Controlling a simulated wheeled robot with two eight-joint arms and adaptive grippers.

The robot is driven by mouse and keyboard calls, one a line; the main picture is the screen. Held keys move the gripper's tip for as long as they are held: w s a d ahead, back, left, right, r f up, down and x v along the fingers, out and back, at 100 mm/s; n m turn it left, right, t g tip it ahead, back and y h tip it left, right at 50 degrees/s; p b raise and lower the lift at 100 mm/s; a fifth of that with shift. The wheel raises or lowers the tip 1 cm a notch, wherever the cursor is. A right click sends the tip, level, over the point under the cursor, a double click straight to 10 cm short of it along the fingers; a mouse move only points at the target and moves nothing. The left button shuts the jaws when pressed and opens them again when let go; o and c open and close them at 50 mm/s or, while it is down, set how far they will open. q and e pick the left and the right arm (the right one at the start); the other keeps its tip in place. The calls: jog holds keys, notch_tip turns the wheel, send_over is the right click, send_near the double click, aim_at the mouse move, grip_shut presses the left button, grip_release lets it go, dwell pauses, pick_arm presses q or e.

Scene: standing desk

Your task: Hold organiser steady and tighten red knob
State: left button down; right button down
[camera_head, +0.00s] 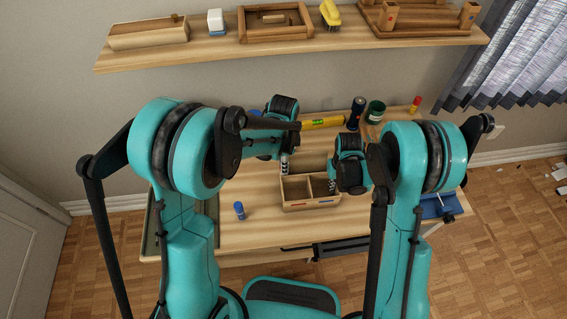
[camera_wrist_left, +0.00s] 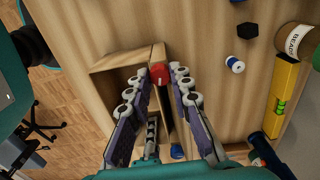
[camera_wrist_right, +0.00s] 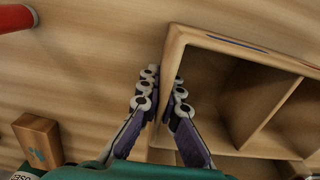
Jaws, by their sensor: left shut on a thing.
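The wooden organiser (camera_head: 309,205) stands on the desk with open compartments. It also shows in the left wrist view (camera_wrist_left: 108,62) and the right wrist view (camera_wrist_right: 205,40). My left gripper (camera_head: 284,172) is at its back left in the head view. In the left wrist view the red knob (camera_wrist_left: 159,74) sits between its fingertips (camera_wrist_left: 167,76), and they are shut on it. The knob is hidden in the head view. My right gripper (camera_head: 332,188) is at the organiser's right side. In the right wrist view its fingertips (camera_wrist_right: 164,82) are closed on either side of the organiser's wall.
A yellow level (camera_head: 322,123), a dark torch (camera_head: 356,113) and a green can (camera_head: 375,112) are at the desk's back. A shelf (camera_head: 215,48) hangs above. The desk front is mostly clear.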

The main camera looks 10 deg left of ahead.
pick_arm(q)
jog(key=c, duration=1.3)
grip_release()
jog(key=shift+c, duration=0.2)
notch_tip(320, 180, up, 12)
